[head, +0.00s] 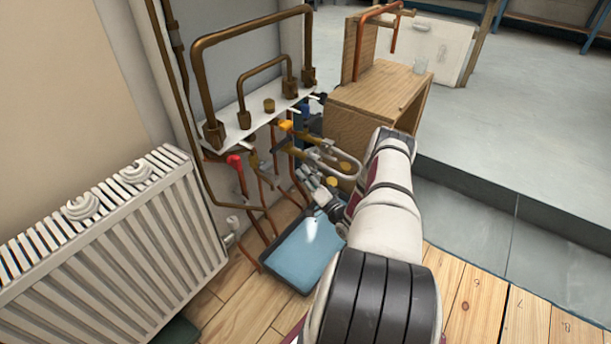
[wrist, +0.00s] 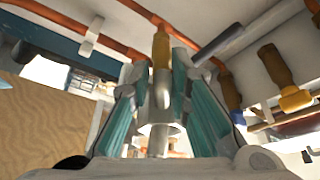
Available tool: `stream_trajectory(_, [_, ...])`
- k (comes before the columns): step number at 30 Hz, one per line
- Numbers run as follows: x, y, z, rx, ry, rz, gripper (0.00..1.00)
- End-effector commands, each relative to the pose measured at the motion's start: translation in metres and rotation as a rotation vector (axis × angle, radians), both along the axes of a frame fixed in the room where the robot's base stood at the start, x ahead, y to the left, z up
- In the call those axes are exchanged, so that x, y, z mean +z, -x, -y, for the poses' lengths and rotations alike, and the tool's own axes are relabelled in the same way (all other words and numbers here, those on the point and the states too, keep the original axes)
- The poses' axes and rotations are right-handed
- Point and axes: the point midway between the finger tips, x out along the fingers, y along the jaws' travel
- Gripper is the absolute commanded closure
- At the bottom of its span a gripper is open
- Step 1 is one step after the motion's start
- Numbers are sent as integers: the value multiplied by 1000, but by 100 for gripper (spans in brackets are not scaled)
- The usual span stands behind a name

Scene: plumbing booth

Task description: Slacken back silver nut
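In the wrist view, my gripper (wrist: 160,100) has its two teal-padded fingers parted, one on each side of an upright pipe fitting. The silver nut (wrist: 158,130) sits between the pads, low in the gap and close to the palm. A brass-coloured piece (wrist: 161,50) rises above it between the fingertips. I cannot tell whether the pads press on the nut or leave a small gap. In the head view my gripper (head: 318,192) is low beneath the pipework, beside the valves. The nut cannot be made out there.
A white shelf (head: 262,112) carries brown pipes, with red-handled (head: 234,160) and yellow-handled (head: 287,126) valves below. A blue tray (head: 300,257) lies on the floor. A white radiator (head: 110,240) stands left, and a wooden box (head: 375,95) is close behind my arm.

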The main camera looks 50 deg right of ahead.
Motion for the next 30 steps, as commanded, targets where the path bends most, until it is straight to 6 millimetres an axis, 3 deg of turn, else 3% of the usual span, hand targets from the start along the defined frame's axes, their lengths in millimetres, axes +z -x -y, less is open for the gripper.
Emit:
stream_trajectory(14, [-2,9,-2,1,-2,1,68])
stream_trajectory(30, [-23,100,-23,0,-2,2,68])
